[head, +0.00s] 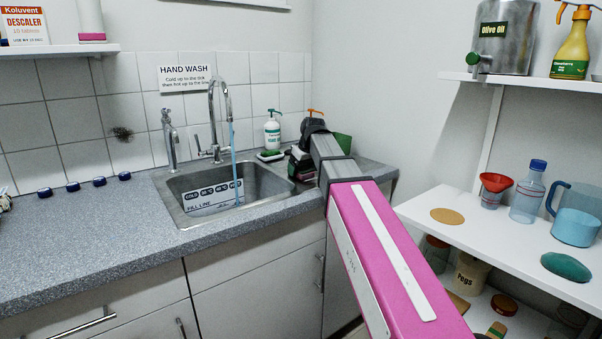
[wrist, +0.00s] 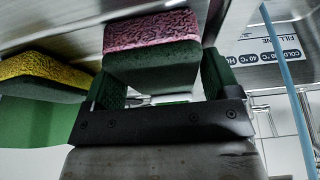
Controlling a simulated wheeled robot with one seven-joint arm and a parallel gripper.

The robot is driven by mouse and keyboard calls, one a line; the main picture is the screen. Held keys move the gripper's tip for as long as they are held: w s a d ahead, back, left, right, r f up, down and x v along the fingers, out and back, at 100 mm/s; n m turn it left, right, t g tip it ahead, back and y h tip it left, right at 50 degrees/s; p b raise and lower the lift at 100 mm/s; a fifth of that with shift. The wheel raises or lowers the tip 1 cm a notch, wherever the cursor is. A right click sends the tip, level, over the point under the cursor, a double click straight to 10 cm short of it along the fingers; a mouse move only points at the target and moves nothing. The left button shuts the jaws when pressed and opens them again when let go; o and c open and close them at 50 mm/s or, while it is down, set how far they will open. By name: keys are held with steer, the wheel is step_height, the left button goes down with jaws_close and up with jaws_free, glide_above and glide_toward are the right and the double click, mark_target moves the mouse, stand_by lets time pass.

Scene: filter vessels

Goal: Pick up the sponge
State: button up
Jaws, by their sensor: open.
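A sponge with a pink, rough face and a dark green body (wrist: 152,48) shows in the wrist view, between the fingers of my gripper (wrist: 158,78). The gripper is open, with one green-padded finger on each side of the sponge. I cannot tell whether either finger touches it. A second sponge, yellow and dark green (wrist: 42,78), lies to the left against a green surface. In the head view my gripper (head: 299,160) is low at the sink's right rim, and my wrist and arm hide much of that corner.
The sink (head: 225,193) has running water from the tap (head: 213,120). A white pump bottle (head: 272,132) and a small dish (head: 269,156) stand behind the gripper. A green object (head: 342,142) shows behind my wrist. The counter (head: 105,222) left of the sink is largely clear.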

mark_target(301, 167)
steer(key=shift+f, duration=0.15)
steer(key=c, duration=0.7)
steer(key=shift+c, duration=0.2)
steer(key=shift+r, duration=0.75)
step_height(301, 167, up, 3)
steer(key=shift+f, duration=0.2)
steer(key=s+a+r, duration=0.7)
steer(key=a, duration=0.2)
steer(key=shift+s, duration=0.2)
steer(key=shift+r, duration=0.1)
